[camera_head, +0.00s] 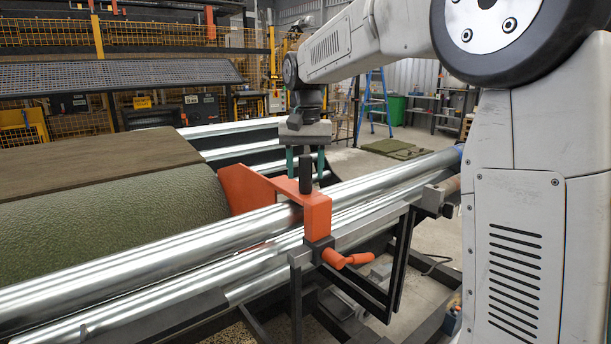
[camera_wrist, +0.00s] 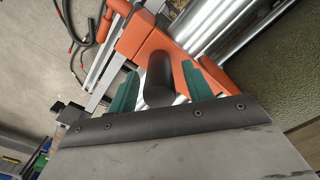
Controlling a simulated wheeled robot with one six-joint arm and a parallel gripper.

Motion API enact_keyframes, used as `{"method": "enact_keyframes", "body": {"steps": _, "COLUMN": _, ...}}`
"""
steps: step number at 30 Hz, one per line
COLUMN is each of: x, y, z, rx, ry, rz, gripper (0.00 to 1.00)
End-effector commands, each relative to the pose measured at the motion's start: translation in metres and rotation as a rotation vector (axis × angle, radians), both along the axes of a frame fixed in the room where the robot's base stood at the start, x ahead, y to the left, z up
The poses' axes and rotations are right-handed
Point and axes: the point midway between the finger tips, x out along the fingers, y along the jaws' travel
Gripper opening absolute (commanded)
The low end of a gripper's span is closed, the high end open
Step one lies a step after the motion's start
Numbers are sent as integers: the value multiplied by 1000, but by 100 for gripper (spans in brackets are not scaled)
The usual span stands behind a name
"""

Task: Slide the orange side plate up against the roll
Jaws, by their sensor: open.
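The orange side plate (camera_head: 246,190) stands at the right end of the green turf roll (camera_head: 110,222). Its orange bracket (camera_head: 316,215) sits over the shiny rails and carries an upright black post (camera_head: 305,174). In the wrist view the plate (camera_wrist: 212,74) lies close to the roll (camera_wrist: 280,80); I cannot tell whether they touch. My gripper (camera_head: 305,163) is open, pointing down over the bracket. Its teal fingers are on either side of the post, which also shows between them in the wrist view (camera_wrist: 159,80). I cannot see finger contact with the post.
Long shiny rails (camera_head: 400,178) run from lower left to upper right under the bracket. An orange clamp handle (camera_head: 346,260) sticks out at the front of the bracket. A brown board-like layer (camera_head: 95,163) covers the top of the roll. Folded turf (camera_head: 396,148) lies on the floor behind.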

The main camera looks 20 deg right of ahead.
Motion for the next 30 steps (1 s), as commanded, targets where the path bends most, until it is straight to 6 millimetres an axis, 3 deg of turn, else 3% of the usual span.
{"method": "enact_keyframes", "body": {"steps": 3, "x": 1, "y": 0, "z": 23, "rx": 0, "ry": -4, "rz": 0, "gripper": 50}}
{"method": "enact_keyframes", "body": {"steps": 10, "x": 1, "y": 0, "z": 51, "rx": 0, "ry": -2, "rz": 0, "gripper": 50}}
{"method": "enact_keyframes", "body": {"steps": 26, "x": 1, "y": 0, "z": 56, "rx": 0, "ry": -1, "rz": 0, "gripper": 50}}
{"method": "enact_keyframes", "body": {"steps": 30, "x": -8, "y": 1, "z": 58, "rx": -1, "ry": -15, "rz": 11, "gripper": 50}}
